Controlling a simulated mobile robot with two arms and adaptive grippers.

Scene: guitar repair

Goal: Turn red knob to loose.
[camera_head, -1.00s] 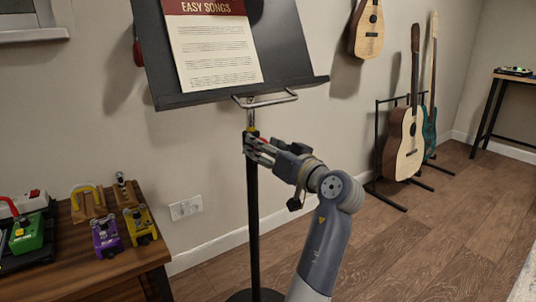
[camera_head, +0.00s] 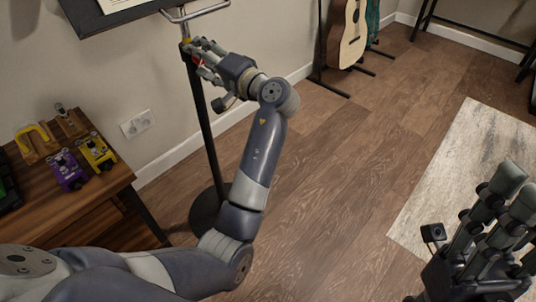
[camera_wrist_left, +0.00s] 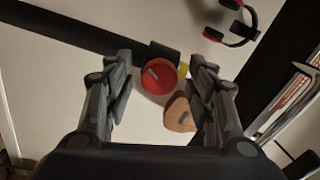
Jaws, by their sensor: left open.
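The red knob (camera_wrist_left: 155,77) shows in the left wrist view as a round red disc with a grey lever across its face. It sits at a dark fitting, between and just beyond the fingers of my left gripper (camera_wrist_left: 160,88), which is open. The fingers are on either side of the knob, with visible gaps. In the head view my left gripper (camera_head: 200,52) is at the upper pole of the music stand (camera_head: 205,130), below its desk; only a bit of red shows between the fingers. My right gripper (camera_head: 515,190) is at the lower right, away from the stand; its opening is unclear.
A wooden table (camera_head: 90,200) at left holds a purple pedal (camera_head: 67,172), a yellow pedal (camera_head: 96,152) and a yellow-handled tool (camera_head: 32,133). An acoustic guitar (camera_head: 347,35) stands at the back. Open floor and a pale rug (camera_head: 465,150) lie to the right.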

